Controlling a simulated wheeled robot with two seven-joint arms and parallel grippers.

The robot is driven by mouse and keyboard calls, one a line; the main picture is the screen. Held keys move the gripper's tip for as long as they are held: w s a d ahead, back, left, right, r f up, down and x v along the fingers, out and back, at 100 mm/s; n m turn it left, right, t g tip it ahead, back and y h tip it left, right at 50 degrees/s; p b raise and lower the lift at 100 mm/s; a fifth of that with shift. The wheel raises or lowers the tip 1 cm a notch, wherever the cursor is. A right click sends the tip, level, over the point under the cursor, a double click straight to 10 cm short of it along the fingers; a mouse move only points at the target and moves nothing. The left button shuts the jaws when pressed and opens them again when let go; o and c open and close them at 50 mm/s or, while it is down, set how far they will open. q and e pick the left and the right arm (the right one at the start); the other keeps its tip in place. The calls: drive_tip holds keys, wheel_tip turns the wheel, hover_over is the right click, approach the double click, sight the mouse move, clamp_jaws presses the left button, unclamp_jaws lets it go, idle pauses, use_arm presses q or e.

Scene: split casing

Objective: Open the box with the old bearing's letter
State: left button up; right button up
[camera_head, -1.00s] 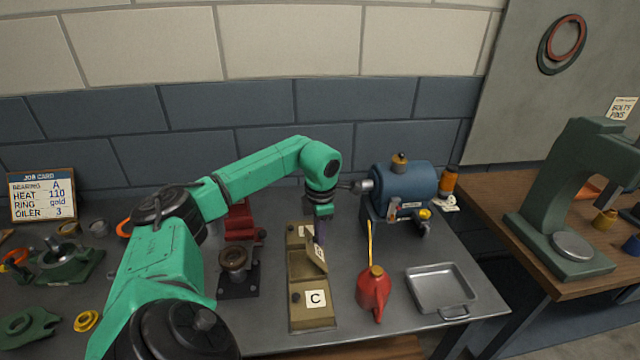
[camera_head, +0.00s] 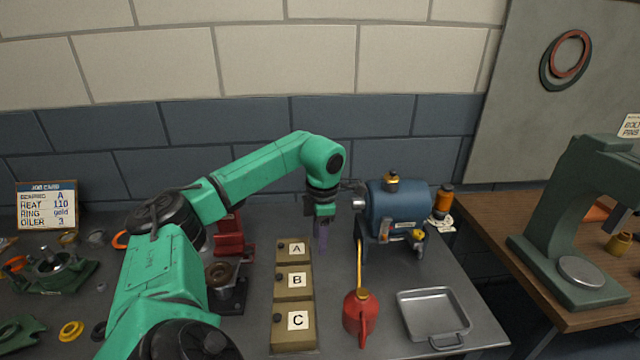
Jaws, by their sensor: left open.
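Three tan boxes stand in a row on the bench, each with a white letter label and a dark knob: box A (camera_head: 283,257) at the back, box B (camera_head: 283,290) in the middle, box C (camera_head: 282,338) in front. All their lids look shut. The job card (camera_head: 47,206) at the left reads bearing A, heat 110, ring gold, oiler 3. My left gripper (camera_head: 322,240) points down just right of box A, open and apart from it, with nothing visible in it. My right gripper is out of view.
A red oil can (camera_head: 361,312) and a metal tray (camera_head: 435,316) stand right of the boxes. A blue motor (camera_head: 398,208) is behind them. A red vise (camera_head: 230,240) and a dark round-topped fixture (camera_head: 222,277) stand to their left.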

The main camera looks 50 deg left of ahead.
use_arm(q)
wheel_tip(320, 180, up, 10)
drive_tip(key=p, duration=0.2)
drive_tip(key=shift+s+d+f, duration=0.15)
drive_tip(key=shift+s+f, duration=0.05)
drive_tip(key=shift+s, duration=0.25)
